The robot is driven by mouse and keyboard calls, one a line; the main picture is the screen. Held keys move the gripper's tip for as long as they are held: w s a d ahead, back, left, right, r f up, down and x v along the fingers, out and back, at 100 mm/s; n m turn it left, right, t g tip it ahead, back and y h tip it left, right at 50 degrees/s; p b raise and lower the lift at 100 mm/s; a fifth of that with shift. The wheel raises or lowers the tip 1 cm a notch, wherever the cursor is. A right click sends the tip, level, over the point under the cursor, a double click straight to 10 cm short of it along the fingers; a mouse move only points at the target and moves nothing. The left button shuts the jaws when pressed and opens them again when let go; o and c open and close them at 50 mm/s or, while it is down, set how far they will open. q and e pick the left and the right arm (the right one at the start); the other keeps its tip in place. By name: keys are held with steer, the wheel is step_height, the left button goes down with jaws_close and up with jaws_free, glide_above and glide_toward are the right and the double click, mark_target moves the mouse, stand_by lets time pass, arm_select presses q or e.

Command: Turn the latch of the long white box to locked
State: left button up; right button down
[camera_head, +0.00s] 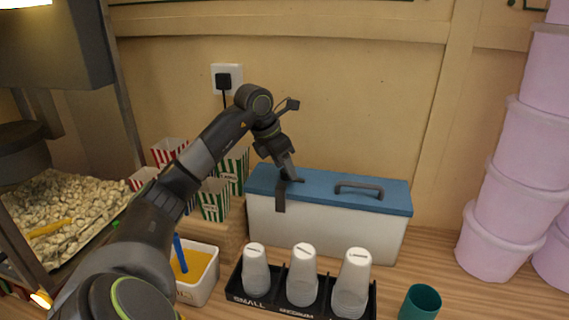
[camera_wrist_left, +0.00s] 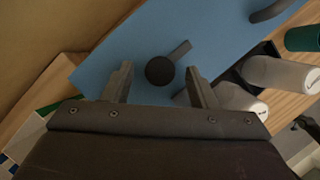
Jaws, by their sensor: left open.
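The long white box (camera_head: 335,228) stands against the back wall with a blue lid (camera_head: 320,185). A dark strap-like piece (camera_head: 280,196) hangs over its front edge. The latch (camera_wrist_left: 160,71) shows in the left wrist view as a round black knob with a short lever pointing up and right. My left gripper (camera_head: 291,175) is over the left part of the lid, pointing down. In the left wrist view its open fingers (camera_wrist_left: 160,75) sit either side of the knob, with gaps visible; the lever extends toward the right finger. In the head view the gripper hides the knob. My right gripper is not seen.
A dark handle (camera_head: 359,189) rises from the lid's right part. A black holder (camera_head: 276,304) with cup stacks stands in front. A teal cup (camera_head: 420,303) is at right front, pink tubs (camera_head: 506,190) at far right. Striped popcorn boxes (camera_head: 214,199) stand left of the box.

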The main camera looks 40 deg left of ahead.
arm_select(q)
steer(key=shift+w+f, duration=0.15)
steer(key=shift+f, duration=0.3)
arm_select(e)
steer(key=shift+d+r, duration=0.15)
arm_select(q)
steer(key=shift+c, duration=0.2)
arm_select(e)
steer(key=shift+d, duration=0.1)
arm_select(q)
steer(key=c, duration=0.9)
steer(key=shift+c, duration=0.2)
